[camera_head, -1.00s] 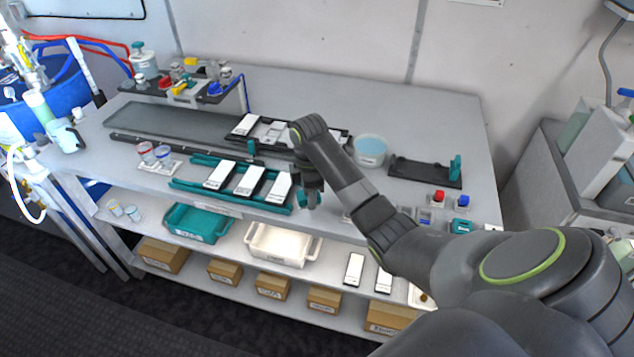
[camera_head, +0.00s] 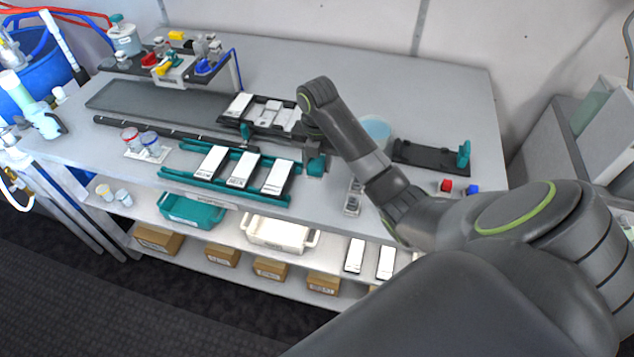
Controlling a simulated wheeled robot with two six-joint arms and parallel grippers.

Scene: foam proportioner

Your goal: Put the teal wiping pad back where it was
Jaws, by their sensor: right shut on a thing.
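The teal wiping pad (camera_head: 317,167) shows as a small teal block at the end of my right arm, just right of the teal rack. My right gripper (camera_head: 314,158) is shut on it, with the jaws pointing down over the bench. The wrist and forearm hide part of the grip and the bench behind. I cannot tell whether the pad touches the bench surface. My left gripper is not in view.
The teal rack (camera_head: 168,173) holds white-labelled cassettes close to the held pad. A black tray (camera_head: 235,120) lies behind the rack. A light-blue tub (camera_head: 377,130) and a black stand (camera_head: 432,155) are to the right. The bench's back right is clear.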

